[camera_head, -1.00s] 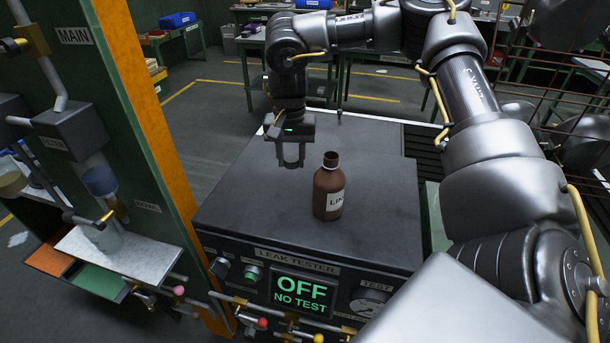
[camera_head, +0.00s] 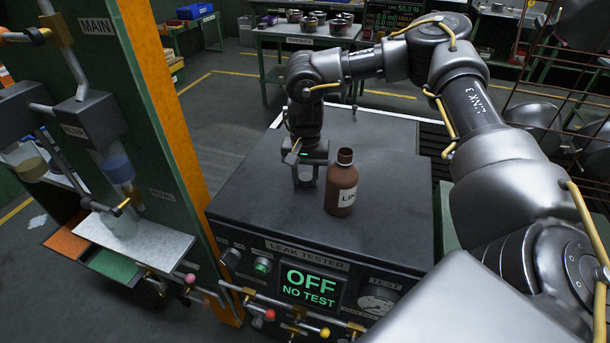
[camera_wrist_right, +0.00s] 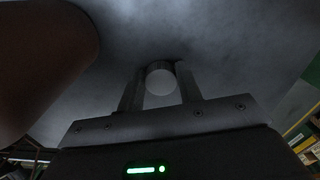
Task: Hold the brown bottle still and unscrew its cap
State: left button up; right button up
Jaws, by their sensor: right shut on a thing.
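The brown bottle (camera_head: 342,183) stands upright on the dark top of the leak tester, with a white label. Its neck (camera_head: 345,157) shows bare, with no cap on it. My right gripper (camera_head: 305,181) is low over the tester top, just left of the bottle and apart from it. It is shut on a small pale round thing (camera_wrist_right: 160,78), which looks like the cap. In the right wrist view the bottle is a large dark brown shape (camera_wrist_right: 45,60) at the left. My left gripper is not in view.
The leak tester (camera_head: 255,185) has free room left of and behind the bottle. Its front panel reads OFF, NO TEST. A green and orange rack (camera_head: 165,120) with a white shelf (camera_head: 150,243) stands at the left. A wire rack with pans is at the right.

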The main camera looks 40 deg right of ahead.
aim_at(306, 178)
jog(key=shift+f, duration=0.1)
jog(key=o, duration=1.1)
jog(key=shift+f, duration=0.1)
notch_tip(306, 178, up, 12)
jog(key=shift+r+p, duration=0.2)
jog(key=shift+p, duration=0.2)
